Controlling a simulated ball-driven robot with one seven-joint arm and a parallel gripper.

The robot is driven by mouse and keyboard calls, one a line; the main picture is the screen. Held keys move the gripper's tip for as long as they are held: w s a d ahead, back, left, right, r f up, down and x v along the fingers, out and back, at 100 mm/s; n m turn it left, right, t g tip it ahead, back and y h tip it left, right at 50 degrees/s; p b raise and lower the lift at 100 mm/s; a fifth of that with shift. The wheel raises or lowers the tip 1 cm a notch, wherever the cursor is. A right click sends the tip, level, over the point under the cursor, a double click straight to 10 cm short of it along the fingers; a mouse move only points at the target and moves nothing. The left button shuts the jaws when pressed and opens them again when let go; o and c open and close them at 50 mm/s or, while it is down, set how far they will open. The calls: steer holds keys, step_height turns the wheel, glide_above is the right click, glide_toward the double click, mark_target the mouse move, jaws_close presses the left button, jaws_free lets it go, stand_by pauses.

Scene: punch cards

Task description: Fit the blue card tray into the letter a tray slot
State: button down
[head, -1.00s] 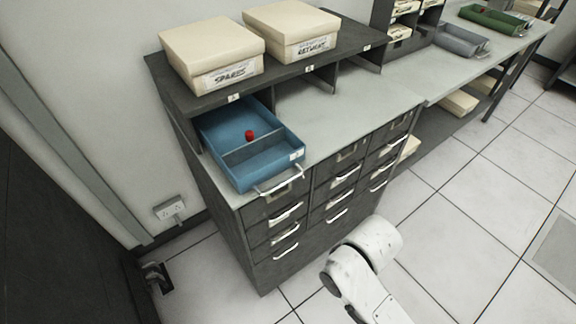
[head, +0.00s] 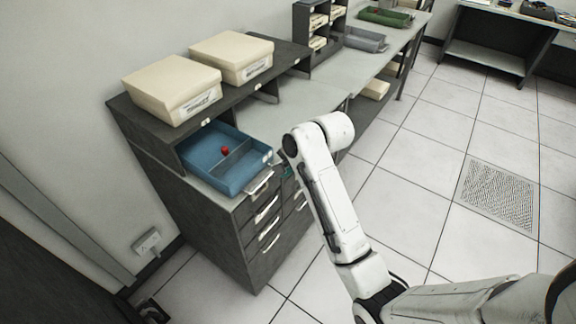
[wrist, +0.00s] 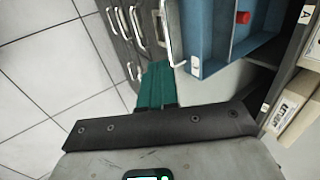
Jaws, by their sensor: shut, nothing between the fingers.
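The blue card tray (head: 228,160) lies on the cabinet's grey top at the left bay, its rear part under the dark shelf and its front part sticking out. It has a divider, a red knob (head: 225,150) inside and a pale handle at its front. In the wrist view the tray (wrist: 215,35) is at upper right, with its handle (wrist: 172,35) facing left. A small plate with the letter A (wrist: 306,14) is on the shelf edge beside it. My gripper, with teal fingers (wrist: 157,84), is shut and empty, apart from the tray near its front; in the head view my arm partly hides it.
Two cream boxes (head: 171,88) (head: 232,56) stand on the shelf (head: 135,112). Drawers with pale handles (head: 267,208) fill the cabinet front. The bay right of the tray (head: 262,100) looks empty. A grey tray (head: 365,40) and a green tray (head: 386,17) lie on the far bench. Open floor is at right.

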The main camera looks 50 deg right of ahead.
mark_target(224, 153)
steer(key=b+x, duration=0.7)
steer(key=x, duration=0.2)
steer(key=shift+f, duration=0.1)
steer(key=shift+w, duration=0.15)
stand_by(0.4)
steer(key=shift+w+a+b, duration=0.15)
steer(key=shift+w+b, duration=0.4)
steer(key=shift+w, duration=2.15)
steer(key=shift+w+a+b, duration=0.15)
steer(key=shift+w+b, duration=0.35)
steer(key=shift+w, duration=2.15)
steer(key=shift+w+a+f+b, duration=0.1)
steer(key=shift+w+b, duration=1.25)
steer(key=shift+w, duration=0.95)
steer(key=shift+w+a+f+b, duration=0.1)
steer(key=shift+w+b, duration=1.25)
steer(key=shift+w, duration=0.9)
steer(key=shift+r, duration=0.15)
steer(key=shift+s+r+p, duration=0.1)
steer(key=shift+s+p, duration=0.15)
steer(key=shift+p, duration=0.35)
